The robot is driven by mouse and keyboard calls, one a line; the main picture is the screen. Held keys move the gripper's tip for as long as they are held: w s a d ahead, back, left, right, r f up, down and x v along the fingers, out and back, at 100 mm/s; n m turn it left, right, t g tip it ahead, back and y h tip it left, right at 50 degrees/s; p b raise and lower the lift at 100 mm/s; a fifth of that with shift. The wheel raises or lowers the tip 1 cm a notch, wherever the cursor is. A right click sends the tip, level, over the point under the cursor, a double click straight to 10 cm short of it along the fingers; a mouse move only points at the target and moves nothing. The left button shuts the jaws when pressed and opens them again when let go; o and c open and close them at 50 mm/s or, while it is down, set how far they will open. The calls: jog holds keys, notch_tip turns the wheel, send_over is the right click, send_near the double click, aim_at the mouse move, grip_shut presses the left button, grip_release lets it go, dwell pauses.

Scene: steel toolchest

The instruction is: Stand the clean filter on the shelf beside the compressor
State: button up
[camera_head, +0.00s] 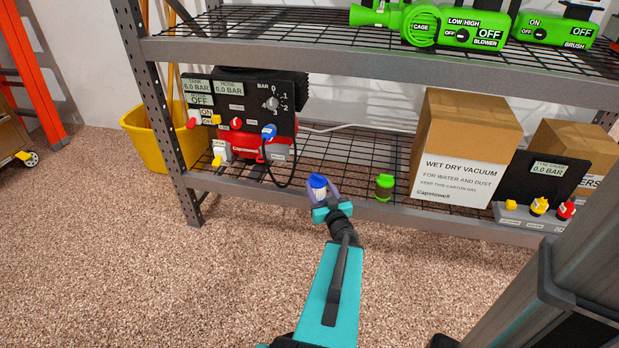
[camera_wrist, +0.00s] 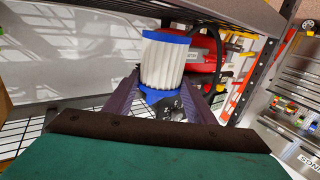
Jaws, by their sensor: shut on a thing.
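The filter (camera_head: 319,188) is a white pleated cylinder with blue ends. My gripper (camera_head: 324,196) is shut on it at the front of the lower wire shelf (camera_head: 340,160). In the wrist view the filter (camera_wrist: 163,62) sits between the purple fingers of my gripper (camera_wrist: 161,92), close to upright in that picture. I cannot tell if its base touches the shelf. The compressor (camera_head: 282,147), red with a black panel, stands on the same shelf to the left. Its red body (camera_wrist: 203,55) also shows behind the filter in the wrist view.
A small green object (camera_head: 384,187) stands on the lower shelf right of my gripper. A cardboard carton (camera_head: 460,150) and a tyre gauge panel (camera_head: 542,178) are further right. A black hose (camera_head: 287,178) hangs by the compressor. The upper shelf overhangs.

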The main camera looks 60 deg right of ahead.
aim_at(316, 182)
jog(key=shift+f+b+x, duration=0.2)
jog(key=shift+b+x, duration=0.75)
jog(key=shift+b, duration=0.4)
jog(key=shift+f+b+x, duration=0.15)
jog(key=shift+b+x, duration=0.75)
jog(key=shift+b, duration=0.45)
jog(key=b+x, duration=0.3)
jog(key=x, duration=0.6)
jog(key=shift+d+f, duration=0.25)
jog(key=shift+d, duration=0.2)
jog(key=shift+w+d+f+b, duration=0.15)
jog(key=shift+f+b, duration=0.4)
jog(key=shift+f, duration=0.05)
jog(key=shift+w+d+f+b, duration=0.15)
jog(key=shift+f+b, duration=0.4)
jog(key=shift+f, duration=0.05)
jog(key=shift+w+d+f+b, duration=0.15)
jog(key=shift+f+b, duration=0.4)
jog(key=shift+f, duration=0.05)
jog(key=shift+f, duration=0.1)
jog(key=o, duration=1.1)
jog(key=shift+c, duration=0.2)
